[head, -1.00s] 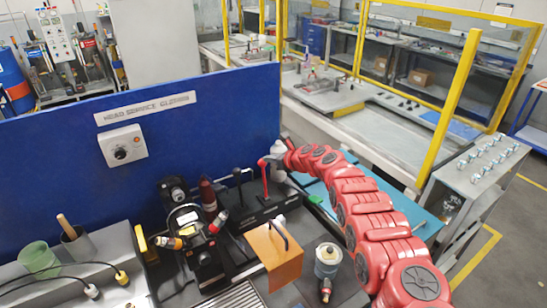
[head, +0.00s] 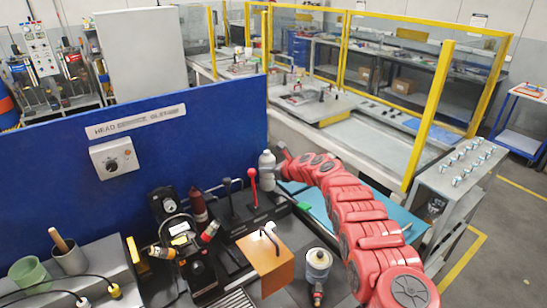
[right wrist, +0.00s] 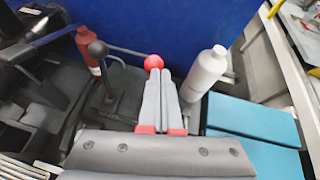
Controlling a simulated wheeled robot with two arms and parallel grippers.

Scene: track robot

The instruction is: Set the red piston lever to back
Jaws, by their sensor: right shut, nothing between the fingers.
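The red piston lever (head: 252,186), with a round red knob, rises from a black lever base (head: 250,213) and looks about upright in the head view. A black-knobbed lever (head: 228,194) stands just left of it. My right gripper (head: 282,150) is shut and empty, right of the red knob and beside the white bottle. In the right wrist view, the closed fingers (right wrist: 160,76) point toward the red knob (right wrist: 153,62), which shows just past their tips; the lever's shaft is hidden behind them. I cannot tell there whether they touch. My left gripper is out of view.
The white bottle (head: 267,171) stands right behind the red lever, and a dark red bottle (head: 198,204) stands to the left. A blue panel (head: 120,175) closes off the back.

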